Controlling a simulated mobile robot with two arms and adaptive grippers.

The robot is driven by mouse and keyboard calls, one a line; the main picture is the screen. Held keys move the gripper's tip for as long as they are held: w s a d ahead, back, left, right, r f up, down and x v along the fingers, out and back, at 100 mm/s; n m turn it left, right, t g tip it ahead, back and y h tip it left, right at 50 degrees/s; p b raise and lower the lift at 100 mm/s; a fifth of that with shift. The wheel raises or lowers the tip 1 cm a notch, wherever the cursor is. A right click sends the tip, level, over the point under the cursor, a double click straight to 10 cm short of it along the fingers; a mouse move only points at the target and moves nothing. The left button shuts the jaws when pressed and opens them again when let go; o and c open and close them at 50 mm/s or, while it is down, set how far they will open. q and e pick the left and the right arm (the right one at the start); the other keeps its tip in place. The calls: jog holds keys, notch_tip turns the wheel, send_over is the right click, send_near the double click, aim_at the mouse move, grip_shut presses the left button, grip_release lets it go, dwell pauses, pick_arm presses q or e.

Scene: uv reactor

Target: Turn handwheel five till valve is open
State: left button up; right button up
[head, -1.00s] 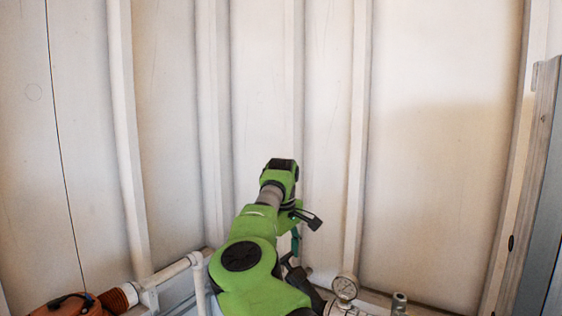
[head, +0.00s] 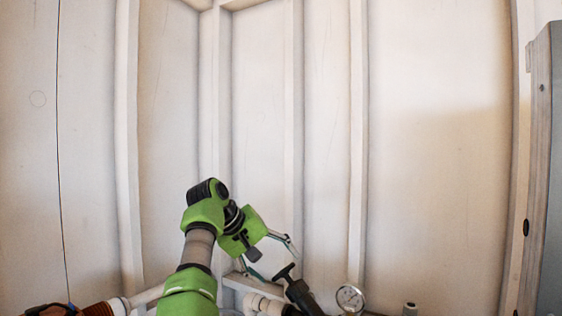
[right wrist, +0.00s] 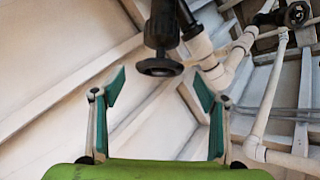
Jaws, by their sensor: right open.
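My right gripper (head: 279,266) is open, its two teal-padded fingers spread and pointing toward a black handwheel (head: 286,271) on a black valve body. In the right wrist view this handwheel (right wrist: 160,67) lies ahead of the gap between the open fingers (right wrist: 159,90), slightly above their tips. The gripper looks empty; I cannot tell whether it touches the wheel. No number is readable on the wheel, so I cannot tell whether it is handwheel five. My left gripper is not in view.
A round pressure gauge (head: 350,298) stands right of the handwheel. White pipes (right wrist: 215,72) run behind the valve, and another black handwheel (right wrist: 297,14) shows at the upper right in the wrist view. An orange-brown ribbed part (head: 98,309) is at lower left. A pale ribbed wall (head: 430,150) closes the back.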

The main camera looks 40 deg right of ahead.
jog(key=d+r+v, duration=0.1)
jog(key=v, duration=0.9)
jog(key=w+d+r+n+t+h+p, duration=0.1)
jog(key=w+d+r+n+h, duration=0.3)
jog(key=r, duration=0.5)
jog(key=w+d+r+n+t+h+p, duration=0.2)
jog(key=w+d+r+n+t+h, duration=0.2)
jog(key=d+r+n, duration=0.4)
jog(key=shift+d+r, duration=0.4)
jog(key=shift+d, duration=1.25)
jog(key=shift+w, duration=0.1)
